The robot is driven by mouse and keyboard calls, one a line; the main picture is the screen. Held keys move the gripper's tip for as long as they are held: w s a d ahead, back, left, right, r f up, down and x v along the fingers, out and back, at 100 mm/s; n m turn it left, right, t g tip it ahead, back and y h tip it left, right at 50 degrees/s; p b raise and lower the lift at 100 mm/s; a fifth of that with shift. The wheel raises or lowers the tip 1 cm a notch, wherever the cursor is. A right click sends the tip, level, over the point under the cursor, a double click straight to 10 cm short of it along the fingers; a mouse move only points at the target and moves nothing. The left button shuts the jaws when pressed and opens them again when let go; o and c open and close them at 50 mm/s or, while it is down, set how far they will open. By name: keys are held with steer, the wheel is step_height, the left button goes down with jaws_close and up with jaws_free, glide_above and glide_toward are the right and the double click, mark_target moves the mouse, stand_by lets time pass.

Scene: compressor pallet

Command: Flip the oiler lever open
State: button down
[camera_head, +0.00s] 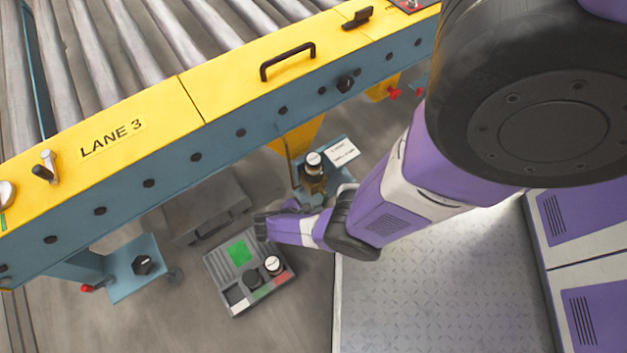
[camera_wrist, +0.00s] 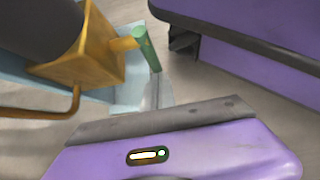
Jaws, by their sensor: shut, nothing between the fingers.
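The oiler (camera_head: 313,180) is a small brass-coloured unit with a pale round cap, on a blue bracket below the conveyor rail. In the wrist view its brass block (camera_wrist: 90,50) fills the upper left beside a dark cylinder. A green-gripped part that looks like the lever (camera_wrist: 147,48) sticks out from the block on a brass stub. My gripper (camera_head: 262,222) is shut and empty, just below and left of the oiler in the head view. In the wrist view its purple housing covers the bottom, and any contact with the lever cannot be made out.
The yellow and blue conveyor rail (camera_head: 190,95) runs above the oiler. A white label (camera_head: 342,150) sits beside it. A treaded metal plate (camera_head: 430,290) lies at right.

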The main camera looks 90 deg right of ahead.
steer(key=shift+s+d+f, duration=0.1)
steer(key=shift+f, duration=0.05)
stand_by(0.6)
steer(key=p+v, duration=0.4)
steer(key=v, duration=0.3)
steer(key=shift+w+r, duration=0.25)
steer(key=shift+w, duration=0.05)
stand_by(0.3)
